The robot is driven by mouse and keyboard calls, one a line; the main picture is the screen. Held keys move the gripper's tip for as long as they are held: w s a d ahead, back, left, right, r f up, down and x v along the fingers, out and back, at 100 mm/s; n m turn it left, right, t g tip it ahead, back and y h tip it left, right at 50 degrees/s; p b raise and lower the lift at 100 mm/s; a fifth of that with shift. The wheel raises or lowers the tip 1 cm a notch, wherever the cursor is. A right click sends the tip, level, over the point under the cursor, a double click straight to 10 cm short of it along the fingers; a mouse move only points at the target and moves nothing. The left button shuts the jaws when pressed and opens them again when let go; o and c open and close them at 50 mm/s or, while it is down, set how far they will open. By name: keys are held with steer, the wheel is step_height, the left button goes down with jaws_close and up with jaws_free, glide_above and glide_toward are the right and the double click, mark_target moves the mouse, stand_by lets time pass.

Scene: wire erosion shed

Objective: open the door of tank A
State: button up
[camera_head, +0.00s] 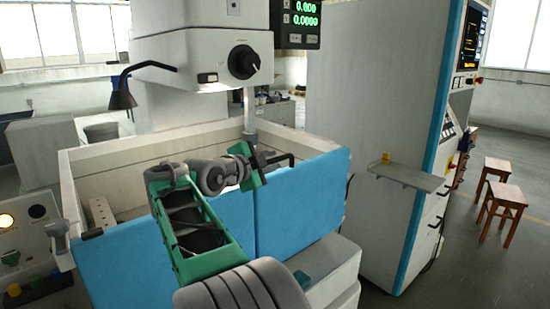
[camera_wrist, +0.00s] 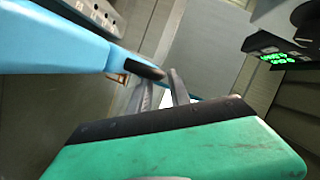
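The tank (camera_head: 115,152) is an open-topped pale box with blue front panels, a left one (camera_head: 125,265) and a right one (camera_head: 300,205); no letter shows on it. Both panels stand upright, and my arm hides part of the front. My gripper (camera_head: 262,162) is over the tank, near the top edge of the right panel. The wrist view shows the gripper's two grey fingers (camera_wrist: 162,88) apart with nothing seen between them. A dark handle-like bar (camera_wrist: 145,69) at the end of a blue panel (camera_wrist: 50,40) appears close to the fingers; contact cannot be told.
The machine head (camera_head: 200,65) with a black knob hangs above the tank. A lamp (camera_head: 122,95) reaches over its back left. A control panel (camera_head: 30,230) stands left, a tall cabinet (camera_head: 375,85) with a shelf (camera_head: 410,177) right. Two stools (camera_head: 503,200) stand far right.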

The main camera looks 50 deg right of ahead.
steer(key=x, duration=0.3)
steer(key=shift+w+d+f, duration=0.15)
steer(key=shift+d, duration=0.2)
jaws_close()
stand_by(1.1)
